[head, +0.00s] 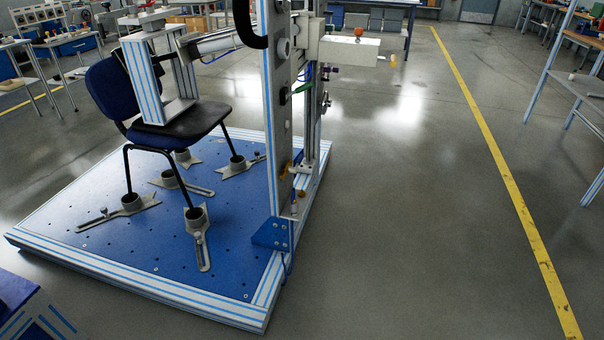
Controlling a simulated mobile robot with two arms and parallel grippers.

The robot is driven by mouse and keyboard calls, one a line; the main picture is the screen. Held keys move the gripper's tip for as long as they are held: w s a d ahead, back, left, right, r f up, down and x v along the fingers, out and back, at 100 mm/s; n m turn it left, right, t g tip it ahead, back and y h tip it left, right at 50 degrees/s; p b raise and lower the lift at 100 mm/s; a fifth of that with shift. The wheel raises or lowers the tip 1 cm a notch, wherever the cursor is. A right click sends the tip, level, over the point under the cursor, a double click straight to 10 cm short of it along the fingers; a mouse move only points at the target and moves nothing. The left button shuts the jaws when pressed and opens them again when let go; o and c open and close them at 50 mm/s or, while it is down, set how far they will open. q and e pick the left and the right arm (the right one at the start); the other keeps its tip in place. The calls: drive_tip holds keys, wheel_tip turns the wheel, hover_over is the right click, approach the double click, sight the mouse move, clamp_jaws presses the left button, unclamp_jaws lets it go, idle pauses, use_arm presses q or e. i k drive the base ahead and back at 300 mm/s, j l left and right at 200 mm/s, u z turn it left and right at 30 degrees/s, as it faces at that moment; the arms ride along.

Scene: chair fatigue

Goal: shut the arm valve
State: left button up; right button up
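The chair test rig's upright column (281,130) stands at the right edge of its blue base plate. A horizontal arm (222,41) runs left from it to a pressing block over the chair. Several small fittings sit on the column's right side: a green part (303,88), purple fittings (328,73) and a yellow-orange part (287,170). A pale box (348,50) juts right from the column top, with an orange-red ball (358,32) above and a yellow knob (393,58) at its end. I cannot tell which is the arm valve or its position. Neither gripper is in view.
A dark blue chair (112,90) stands on the blue base plate (105,265), its legs in metal clamps. Open floor (430,200) lies right of the rig, with a yellow line (500,165). A shelf frame (575,90) stands at far right, benches at the back.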

sight(298, 162)
drive_tip(key=i+l+z, duration=0.1)
drive_tip(key=i+l, duration=0.15)
drive_tip(key=i, duration=0.4)
drive_tip(key=i+l+z, duration=0.15)
drive_tip(key=i, duration=0.5)
drive_tip(key=i+l+z, duration=0.1)
drive_tip(key=i, duration=0.55)
